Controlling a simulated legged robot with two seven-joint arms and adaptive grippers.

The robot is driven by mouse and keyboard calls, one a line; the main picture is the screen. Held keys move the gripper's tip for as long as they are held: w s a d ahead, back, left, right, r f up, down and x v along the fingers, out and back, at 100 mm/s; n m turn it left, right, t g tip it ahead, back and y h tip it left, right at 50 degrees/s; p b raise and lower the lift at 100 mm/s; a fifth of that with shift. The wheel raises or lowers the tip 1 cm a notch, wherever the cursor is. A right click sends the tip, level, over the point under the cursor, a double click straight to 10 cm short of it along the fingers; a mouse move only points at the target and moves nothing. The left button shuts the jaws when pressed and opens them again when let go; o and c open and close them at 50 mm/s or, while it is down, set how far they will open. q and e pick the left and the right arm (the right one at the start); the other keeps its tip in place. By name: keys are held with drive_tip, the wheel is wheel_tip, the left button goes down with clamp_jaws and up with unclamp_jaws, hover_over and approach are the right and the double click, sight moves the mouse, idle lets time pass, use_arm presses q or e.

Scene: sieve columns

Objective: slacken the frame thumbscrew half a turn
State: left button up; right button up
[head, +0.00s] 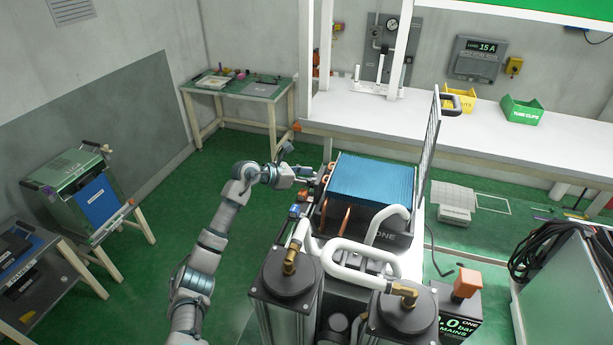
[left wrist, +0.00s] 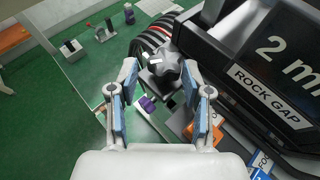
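The thumbscrew is a grey lobed knob (left wrist: 163,62) with a small white mark, on a dark square base beside the black frame (left wrist: 222,50) in the left wrist view. My left gripper (left wrist: 164,84) is open, with its blue-padded fingers on either side of the knob. Whether the pads touch it I cannot tell. In the head view my left gripper (head: 303,172) is at the left side of the machine with the blue finned block (head: 372,180). The knob is too small to make out there. My right gripper is not in view.
A "ROCK GAP" label (left wrist: 270,92) and a "2 m..." plate are on the frame close to the right finger. White hoses (head: 345,255) and two dark-capped columns (head: 287,272) stand in front of the machine.

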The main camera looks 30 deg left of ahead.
use_arm(q)
drive_tip(key=shift+d+r, duration=0.15)
drive_tip(key=shift+d, duration=0.5)
drive_tip(key=c, duration=0.6)
drive_tip(key=shift+w+a, duration=0.1)
drive_tip(key=shift+a, duration=0.1)
drive_tip(key=shift+a+y, duration=0.2)
drive_tip(key=shift+y, duration=0.1)
drive_tip(key=n+y, duration=0.1)
drive_tip(key=n+t+y+p, duration=0.1)
drive_tip(key=shift+d+n, duration=0.3)
drive_tip(key=shift+d, duration=0.1)
drive_tip(key=shift+s+d+n+y, duration=0.1)
drive_tip(key=shift+s+n+y, duration=0.1)
drive_tip(key=shift+n+y, duration=0.35)
drive_tip(key=shift+f+n+t+y, duration=0.2)
drive_tip(key=shift+n+t+y, duration=0.3)
drive_tip(key=shift+y, duration=0.45)
drive_tip(key=shift+n+y+b, duration=0.3)
drive_tip(key=shift+n+b, duration=0.05)
drive_tip(key=shift+r, duration=0.1)
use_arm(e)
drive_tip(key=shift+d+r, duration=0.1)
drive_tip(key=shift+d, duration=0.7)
